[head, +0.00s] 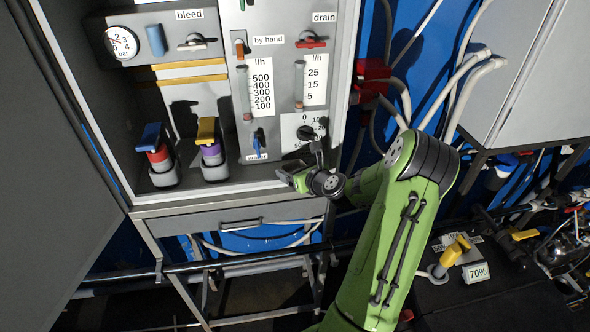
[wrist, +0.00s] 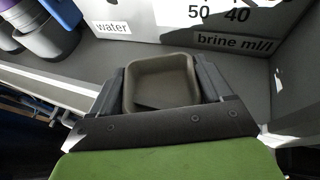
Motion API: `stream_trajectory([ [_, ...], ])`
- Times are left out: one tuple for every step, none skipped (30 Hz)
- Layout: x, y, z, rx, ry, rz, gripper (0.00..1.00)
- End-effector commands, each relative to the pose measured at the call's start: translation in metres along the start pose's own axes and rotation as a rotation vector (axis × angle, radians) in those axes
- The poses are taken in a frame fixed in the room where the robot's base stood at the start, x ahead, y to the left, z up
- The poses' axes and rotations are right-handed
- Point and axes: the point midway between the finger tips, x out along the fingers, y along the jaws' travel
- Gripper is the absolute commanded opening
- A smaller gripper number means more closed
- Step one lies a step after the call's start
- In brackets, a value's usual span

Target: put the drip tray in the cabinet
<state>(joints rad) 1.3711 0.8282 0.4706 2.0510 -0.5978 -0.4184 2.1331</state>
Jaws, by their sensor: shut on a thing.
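The drip tray (wrist: 162,70) is a small, shallow, dark grey-olive dish with rounded corners. In the wrist view it sits between the two dark fingers of my gripper (wrist: 160,92), which is shut on it. In the head view my gripper (head: 292,177) is at the front edge of the cabinet (head: 344,60), at its lower right, below the dial. The tray cannot be made out clearly there. In the wrist view the tray is over the cabinet floor (wrist: 240,72), close to the panel with the "water" and "brine ml/l" labels. I cannot tell whether it touches the floor.
Blue-topped (head: 151,137) and yellow-topped (head: 208,130) containers stand at the cabinet's lower left. The blue water handle (head: 257,143) and the dial (head: 305,131) are close above my gripper. A drawer (head: 240,223) is below. The cabinet floor between the containers and my gripper looks clear.

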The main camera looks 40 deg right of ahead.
Motion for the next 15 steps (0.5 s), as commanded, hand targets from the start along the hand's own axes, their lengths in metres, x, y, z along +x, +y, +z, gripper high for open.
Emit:
stream_trajectory([
  [-0.0002, 0.0002, 0.0005, 0.000, -0.001, 0.000, 0.44],
  [0.0000, 0.0002, -0.0001, 0.000, -0.001, 0.001, 0.44],
  [0.0006, 0.0002, -0.0015, 0.000, 0.000, 0.001, 0.44],
  [0.0010, 0.0003, -0.0026, 0.000, 0.000, 0.001, 0.44],
  [0.0011, 0.0002, -0.0032, 0.000, 0.001, 0.001, 0.80],
  [0.0008, 0.0002, -0.0028, 0.000, 0.001, 0.001, 0.86],
  [0.0008, 0.0001, -0.0027, 0.000, 0.001, 0.001, 0.91],
  [0.0007, 0.0002, -0.0027, 0.000, 0.001, 0.001, 0.96],
  [0.0007, 0.0001, -0.0026, 0.000, 0.001, 0.001, 1.00],
  [0.0007, 0.0001, -0.0026, 0.000, 0.001, 0.001, 1.00],
  [0.0007, 0.0001, -0.0026, 0.000, 0.001, 0.001, 1.00],
  [0.0006, 0.0001, -0.0025, 0.000, 0.001, 0.001, 1.00],
  [0.0006, 0.0001, -0.0025, 0.000, 0.001, 0.001, 1.00],
  [0.0006, 0.0001, -0.0024, 0.000, 0.001, 0.001, 1.00],
  [0.0003, 0.0001, -0.0017, 0.000, 0.001, 0.001, 1.00],
])
